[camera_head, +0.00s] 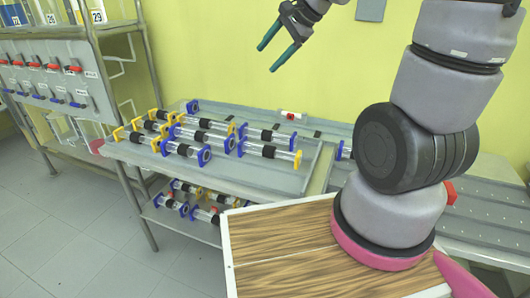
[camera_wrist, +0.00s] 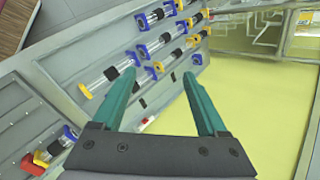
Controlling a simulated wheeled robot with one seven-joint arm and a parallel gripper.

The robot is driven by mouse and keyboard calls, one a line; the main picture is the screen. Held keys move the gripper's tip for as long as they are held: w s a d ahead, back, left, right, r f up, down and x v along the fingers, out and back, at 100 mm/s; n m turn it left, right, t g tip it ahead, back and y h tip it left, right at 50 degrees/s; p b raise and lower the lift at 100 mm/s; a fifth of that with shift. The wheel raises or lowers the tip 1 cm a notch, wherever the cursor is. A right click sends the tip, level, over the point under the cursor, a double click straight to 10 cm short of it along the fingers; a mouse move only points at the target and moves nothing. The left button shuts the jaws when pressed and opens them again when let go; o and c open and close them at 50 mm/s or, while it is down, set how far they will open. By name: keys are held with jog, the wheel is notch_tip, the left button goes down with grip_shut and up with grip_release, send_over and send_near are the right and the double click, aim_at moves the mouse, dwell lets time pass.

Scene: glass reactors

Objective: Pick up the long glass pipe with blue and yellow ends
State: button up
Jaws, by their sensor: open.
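Several glass pipes with dark middle bands and blue or yellow end pieces lie on the grey table. In the wrist view a long pipe with blue and yellow ends (camera_wrist: 110,74) lies left of my fingers. My gripper (camera_head: 267,59) is open and empty, raised well above the table in front of the yellow wall. Its two teal fingers (camera_wrist: 156,76) are spread apart.
More pipes (camera_head: 187,196) lie on the lower shelf. A metal rack (camera_head: 89,30) with valves stands at the left. A small white and red piece (camera_head: 291,115) lies behind the pipes. Clear tabletop (camera_head: 270,178) shows in front of the pipes.

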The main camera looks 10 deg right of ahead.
jog(key=w+f+m, duration=0.6)
jog(key=w+f, duration=0.1)
jog(key=f, duration=0.6)
jog(key=m+g+h, duration=0.2)
jog(key=m+h, duration=0.1)
jog(key=m, duration=0.3)
send_near(269, 147)
notch_tip(269, 147, down, 2)
jog(key=x, duration=0.5)
jog(key=shift+a, duration=0.1)
jog(key=x, duration=0.5)
jog(key=shift+w+a+f, duration=0.1)
jog(key=shift+w+a, duration=0.05)
jog(key=shift+w, duration=0.2)
grip_shut()
